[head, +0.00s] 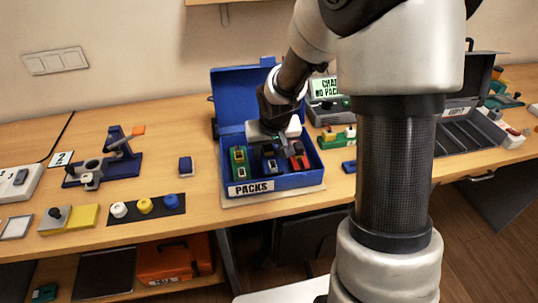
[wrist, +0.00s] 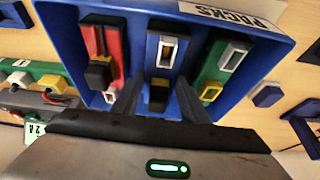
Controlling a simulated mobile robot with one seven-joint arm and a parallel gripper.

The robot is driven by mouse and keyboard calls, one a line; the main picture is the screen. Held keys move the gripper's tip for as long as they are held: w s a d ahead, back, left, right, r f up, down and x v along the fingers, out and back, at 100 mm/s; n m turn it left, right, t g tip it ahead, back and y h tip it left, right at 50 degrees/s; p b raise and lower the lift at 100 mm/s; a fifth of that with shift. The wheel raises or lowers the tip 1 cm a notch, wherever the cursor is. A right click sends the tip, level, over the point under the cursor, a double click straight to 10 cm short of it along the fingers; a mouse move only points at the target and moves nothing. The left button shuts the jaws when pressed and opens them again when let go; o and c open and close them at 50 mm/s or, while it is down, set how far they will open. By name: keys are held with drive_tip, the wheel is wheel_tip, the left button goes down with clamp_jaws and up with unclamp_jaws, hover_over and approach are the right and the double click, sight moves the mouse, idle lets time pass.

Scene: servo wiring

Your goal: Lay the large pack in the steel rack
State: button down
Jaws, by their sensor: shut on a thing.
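Three packs stand in the open blue box marked PACKS (head: 305,184): a green pack (head: 238,163), a dark blue pack (head: 269,158) and a red pack (head: 301,161). In the wrist view the blue pack (wrist: 166,45) is in the middle, between red (wrist: 110,45) and green (wrist: 226,65). My gripper (wrist: 158,103) is low in the box, with its fingers on both sides of the blue pack and shut on it. The pack still sits in its place in the box. A grey case with dark slots, apparently the steel rack (head: 468,140), lies at the right, partly behind my arm.
The blue box lid (head: 235,95) stands open at the back. A charger with a green sign (head: 326,88) and a green block (head: 330,137) are right of the box. A small blue block (head: 186,166) is left of it. My arm hides the bench between box and rack.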

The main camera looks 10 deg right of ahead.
drive_tip(key=shift+f, duration=0.3)
drive_tip(key=shift+f, duration=0.1)
drive_tip(key=shift+f, duration=0.2)
drive_tip(key=c, duration=1)
unclamp_jaws()
drive_tip(key=shift+c, duration=0.2)
drive_tip(key=shift+r, duration=0.15)
